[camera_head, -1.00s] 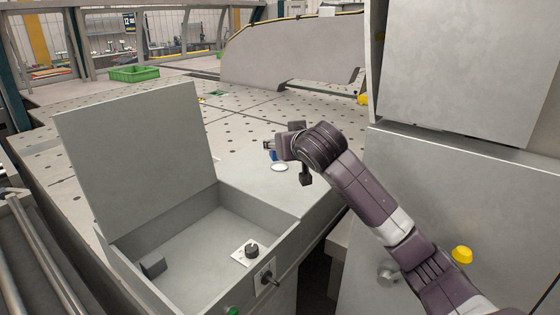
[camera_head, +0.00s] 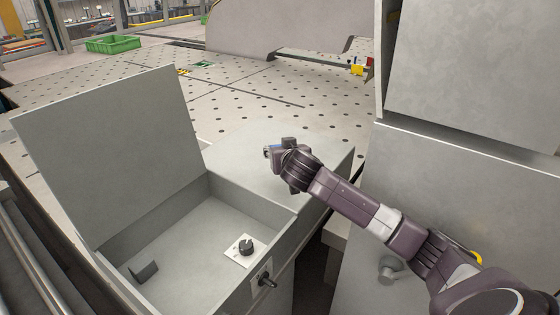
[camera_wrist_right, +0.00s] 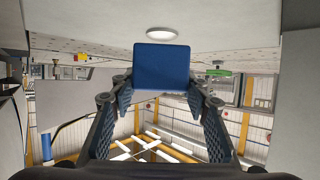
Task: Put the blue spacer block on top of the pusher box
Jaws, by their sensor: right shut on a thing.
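My right gripper (camera_head: 272,152) is shut on the blue spacer block (camera_wrist_right: 161,67). In the right wrist view the block sits between the two fingertips. I cannot tell how high the block is above that top. A grey box (camera_head: 282,222) with a raised lid (camera_head: 110,150) stands at the left. I cannot tell whether it is the pusher box. My left gripper is not in view.
A white disc (camera_wrist_right: 162,32) lies on the grey surface, beyond the block. A tall grey cabinet (camera_head: 470,190) stands at the right. The perforated table (camera_head: 260,95) behind is mostly clear.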

